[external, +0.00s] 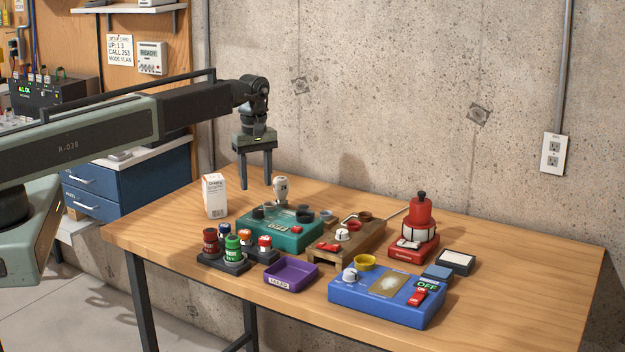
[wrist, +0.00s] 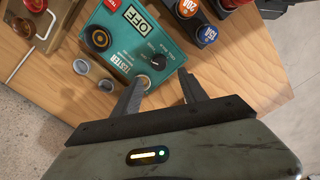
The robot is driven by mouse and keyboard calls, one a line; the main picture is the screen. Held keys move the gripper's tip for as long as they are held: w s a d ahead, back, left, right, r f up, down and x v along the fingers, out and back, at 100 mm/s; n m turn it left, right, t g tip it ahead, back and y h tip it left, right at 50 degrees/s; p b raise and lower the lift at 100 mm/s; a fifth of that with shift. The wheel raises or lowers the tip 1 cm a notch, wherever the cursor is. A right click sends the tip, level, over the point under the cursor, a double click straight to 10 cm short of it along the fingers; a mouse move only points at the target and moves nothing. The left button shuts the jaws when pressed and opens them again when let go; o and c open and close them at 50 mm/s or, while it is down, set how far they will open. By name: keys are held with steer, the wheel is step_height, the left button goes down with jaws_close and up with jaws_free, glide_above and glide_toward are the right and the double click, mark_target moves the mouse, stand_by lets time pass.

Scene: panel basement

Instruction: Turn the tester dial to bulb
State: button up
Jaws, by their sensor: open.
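The tester is a teal box (external: 283,240) standing on the workbench. My gripper (external: 257,186) points down, open and empty, above the back left side of the tester. In the wrist view my gripper (wrist: 163,77) has its two fingers spread on either side of the dial's line, apart from it. A pale bulb (external: 281,190) stands at the tester.
A white carton (external: 213,196) stands left of the tester. Several coloured cylinders stand in a dark rack (external: 222,262) in front. A purple tray (external: 291,272), a wooden board (external: 368,245), a blue box (external: 375,309) and a red lamp-like device (external: 420,213) fill the middle and right.

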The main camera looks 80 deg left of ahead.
mark_target(258, 209)
step_height(258, 209, down, 8)
steer(key=b, duration=0.8)
steer(key=shift+f, duration=0.1)
steer(key=shift+d, duration=0.1)
jaws_close()
